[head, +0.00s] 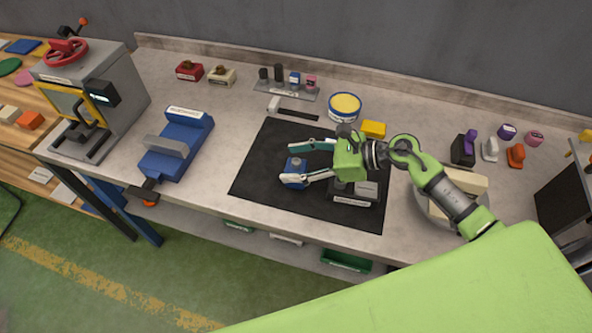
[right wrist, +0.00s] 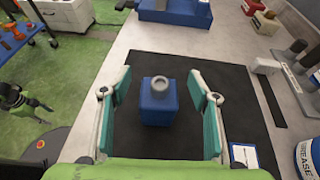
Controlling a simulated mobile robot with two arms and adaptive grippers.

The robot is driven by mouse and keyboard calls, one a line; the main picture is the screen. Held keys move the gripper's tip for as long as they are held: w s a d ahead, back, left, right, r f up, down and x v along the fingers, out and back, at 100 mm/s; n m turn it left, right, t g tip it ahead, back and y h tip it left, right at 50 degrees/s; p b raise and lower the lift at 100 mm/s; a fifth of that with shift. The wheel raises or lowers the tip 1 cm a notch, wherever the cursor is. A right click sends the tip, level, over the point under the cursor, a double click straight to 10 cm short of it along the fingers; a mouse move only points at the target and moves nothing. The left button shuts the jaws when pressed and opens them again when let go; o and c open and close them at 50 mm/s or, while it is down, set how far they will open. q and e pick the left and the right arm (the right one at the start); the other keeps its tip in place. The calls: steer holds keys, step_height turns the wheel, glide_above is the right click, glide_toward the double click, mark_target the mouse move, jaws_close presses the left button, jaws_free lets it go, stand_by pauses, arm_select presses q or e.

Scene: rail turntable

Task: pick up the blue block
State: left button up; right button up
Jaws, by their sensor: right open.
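The blue block (head: 296,165) sits on the black mat (head: 262,150) on the bench. In the right wrist view the blue block (right wrist: 158,105) is upright, with a grey round knob on top. My right gripper (head: 289,161) is open and reaches in from the right, low over the mat. In the right wrist view my right gripper (right wrist: 160,76) has one teal-padded finger on each side of the block, with a visible gap on both sides. My left gripper does not show in the head view.
A grey-topped block (head: 354,190) with a label stands on the mat under my right gripper. A yellow-topped tin (head: 345,105) and a yellow block (head: 373,129) stand behind. A blue vise-like fixture (head: 177,146) is left. The mat's left part is clear.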

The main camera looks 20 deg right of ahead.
steer(key=c, duration=1.3)
steer(key=shift+c, duration=0.2)
steer(key=shift+r, duration=0.2)
